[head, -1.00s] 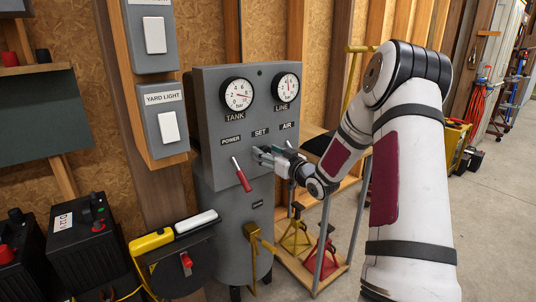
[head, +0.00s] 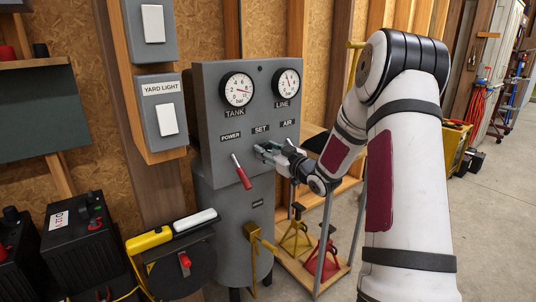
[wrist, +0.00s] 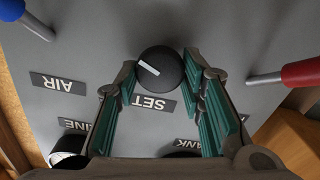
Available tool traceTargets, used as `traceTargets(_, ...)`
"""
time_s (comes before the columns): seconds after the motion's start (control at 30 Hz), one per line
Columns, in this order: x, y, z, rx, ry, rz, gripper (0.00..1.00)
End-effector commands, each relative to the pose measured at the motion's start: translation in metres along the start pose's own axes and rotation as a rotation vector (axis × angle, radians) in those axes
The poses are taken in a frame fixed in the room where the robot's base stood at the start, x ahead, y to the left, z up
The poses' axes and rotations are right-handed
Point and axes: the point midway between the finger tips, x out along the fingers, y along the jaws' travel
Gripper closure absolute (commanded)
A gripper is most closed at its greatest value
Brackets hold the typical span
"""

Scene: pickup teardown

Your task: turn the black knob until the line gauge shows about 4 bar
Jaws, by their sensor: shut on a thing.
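The black knob (wrist: 168,62) sits on the grey panel above the SET label in the wrist view, its white mark slanting to the upper left. My gripper (wrist: 159,74) has a green-padded finger on each side of it and is shut on it. In the head view my gripper (head: 264,151) is at the panel below SET and hides the knob. The line gauge (head: 287,84) is at the panel's upper right. Its small needle points up and slightly left, seemingly between 4 and 5; I cannot read it exactly.
The tank gauge (head: 238,90) is at the panel's upper left, its needle near 8. The red power lever (head: 241,172) is close to my gripper. A blue-handled lever (wrist: 38,26) is on the other side, under AIR. Jack stands (head: 297,236) stand below right.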

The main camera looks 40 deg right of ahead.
Motion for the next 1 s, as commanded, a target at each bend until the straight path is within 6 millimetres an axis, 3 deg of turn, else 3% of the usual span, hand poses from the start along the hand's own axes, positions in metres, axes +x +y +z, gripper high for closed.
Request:
traceTargets(0.2,0.0,0.0,0.0,0.001,-0.001,0.0,0.92)
traceTargets(0.23,0.0,0.0,0.0,0.001,-0.001,0.0,0.62)
traceTargets(0.3,0.0,0.0,0.0,0.001,-0.001,0.0,0.46)
traceTargets(0.73,-0.007,0.001,0.0,0.002,-0.002,0.001,0.45)
traceTargets(1.0,-0.055,0.001,0.0,0.0,-0.004,0.003,0.45)
